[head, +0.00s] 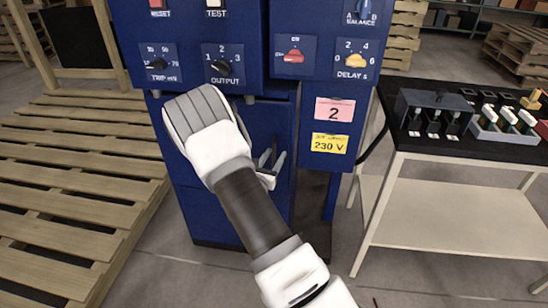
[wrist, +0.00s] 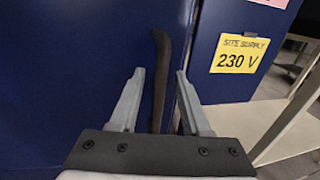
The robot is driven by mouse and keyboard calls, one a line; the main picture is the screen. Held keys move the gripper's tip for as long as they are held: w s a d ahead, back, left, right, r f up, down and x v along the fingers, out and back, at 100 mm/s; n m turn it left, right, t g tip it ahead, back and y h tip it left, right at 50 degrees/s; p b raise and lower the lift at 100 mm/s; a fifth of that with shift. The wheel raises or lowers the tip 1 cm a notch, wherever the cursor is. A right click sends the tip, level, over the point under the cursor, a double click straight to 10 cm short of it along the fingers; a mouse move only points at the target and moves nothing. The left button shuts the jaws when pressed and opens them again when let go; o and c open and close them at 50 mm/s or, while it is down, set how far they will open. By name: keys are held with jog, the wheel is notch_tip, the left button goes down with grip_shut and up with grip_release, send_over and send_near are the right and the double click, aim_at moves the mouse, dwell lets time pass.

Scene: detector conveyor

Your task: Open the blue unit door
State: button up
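The blue unit (head: 190,40) stands in front of me, with its blue door (head: 185,215) below the control panel. My gripper (head: 271,158) is at the right part of the door, partly hidden behind my wrist in the head view. In the wrist view, the gripper (wrist: 160,73) is open. A dark upright door handle (wrist: 161,50) stands between its two fingers, with a visible gap on each side. A dark gap runs between the door's right edge and the frame; I cannot tell whether the door is slightly ajar.
A pink "2" label and a yellow 230 V label (head: 330,143) mark the frame right of the door. A table (head: 450,150) with devices stands at the right. Wooden pallets (head: 75,180) lie at the left. Some floor is clear in front of the unit.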

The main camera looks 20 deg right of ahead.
grip_shut()
dwell(1.3)
